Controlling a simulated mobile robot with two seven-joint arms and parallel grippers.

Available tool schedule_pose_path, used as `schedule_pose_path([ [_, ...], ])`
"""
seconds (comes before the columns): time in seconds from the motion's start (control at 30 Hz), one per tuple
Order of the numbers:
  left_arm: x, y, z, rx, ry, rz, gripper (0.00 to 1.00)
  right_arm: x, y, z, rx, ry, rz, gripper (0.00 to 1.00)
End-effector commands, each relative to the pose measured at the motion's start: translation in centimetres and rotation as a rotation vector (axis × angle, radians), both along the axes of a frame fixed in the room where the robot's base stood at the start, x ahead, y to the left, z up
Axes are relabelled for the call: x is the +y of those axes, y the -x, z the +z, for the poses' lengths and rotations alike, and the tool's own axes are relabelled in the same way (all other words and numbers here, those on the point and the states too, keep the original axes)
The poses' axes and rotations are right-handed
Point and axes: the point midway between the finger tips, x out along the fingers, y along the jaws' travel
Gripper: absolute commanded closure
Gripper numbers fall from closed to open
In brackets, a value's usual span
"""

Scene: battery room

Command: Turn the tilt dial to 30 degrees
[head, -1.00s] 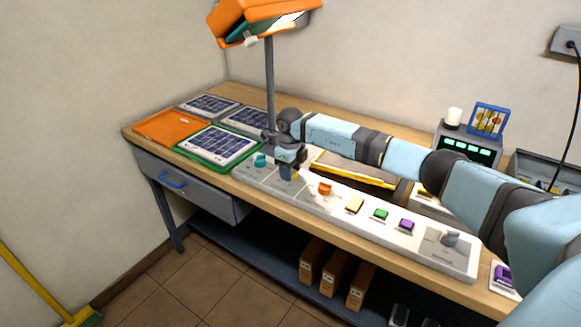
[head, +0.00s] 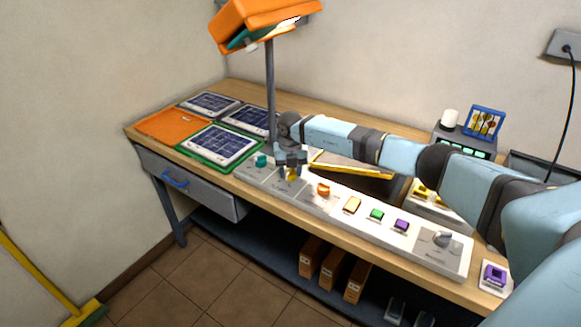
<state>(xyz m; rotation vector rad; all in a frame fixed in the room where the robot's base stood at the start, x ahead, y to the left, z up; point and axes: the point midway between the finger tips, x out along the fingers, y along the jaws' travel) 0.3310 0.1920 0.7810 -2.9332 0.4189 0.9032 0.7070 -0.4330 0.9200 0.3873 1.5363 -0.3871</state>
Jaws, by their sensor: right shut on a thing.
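A long white control panel (head: 334,209) lies along the front of the bench. It carries a teal knob (head: 261,160), a yellow dial (head: 293,174) and an orange knob (head: 323,188); their printed labels and scales are too small to read. My right gripper (head: 292,169) points down over the yellow dial and is shut on it. The fingers and wrist hide part of the dial, so its pointer angle cannot be told. My left gripper is not in view.
Solar panels (head: 218,145) and an orange plate lie at the left of the bench. A lamp post (head: 271,80) rises behind my right gripper. Coloured buttons (head: 376,215) and a grey knob (head: 442,240) sit further right on the panel.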

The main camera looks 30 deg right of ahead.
Motion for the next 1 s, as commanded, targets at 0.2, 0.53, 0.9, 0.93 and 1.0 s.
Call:
schedule_pose_path([
  [0.2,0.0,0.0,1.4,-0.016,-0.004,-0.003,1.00,0.0,0.0,0.4,-0.001,0.001,-0.204,0.80],
  [0.53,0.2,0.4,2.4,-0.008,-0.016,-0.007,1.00,0.0,0.0,0.3,0.000,0.002,-0.517,0.80],
  [0.9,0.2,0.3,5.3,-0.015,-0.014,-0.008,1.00,0.0,0.0,0.4,0.000,0.000,-0.870,0.80],
  [0.93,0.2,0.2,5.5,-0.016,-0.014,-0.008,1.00,0.0,0.0,0.4,0.000,0.000,-0.897,0.80],
  [1.0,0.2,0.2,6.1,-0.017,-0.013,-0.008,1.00,0.0,0.0,0.4,0.000,0.000,-0.963,0.80],
])
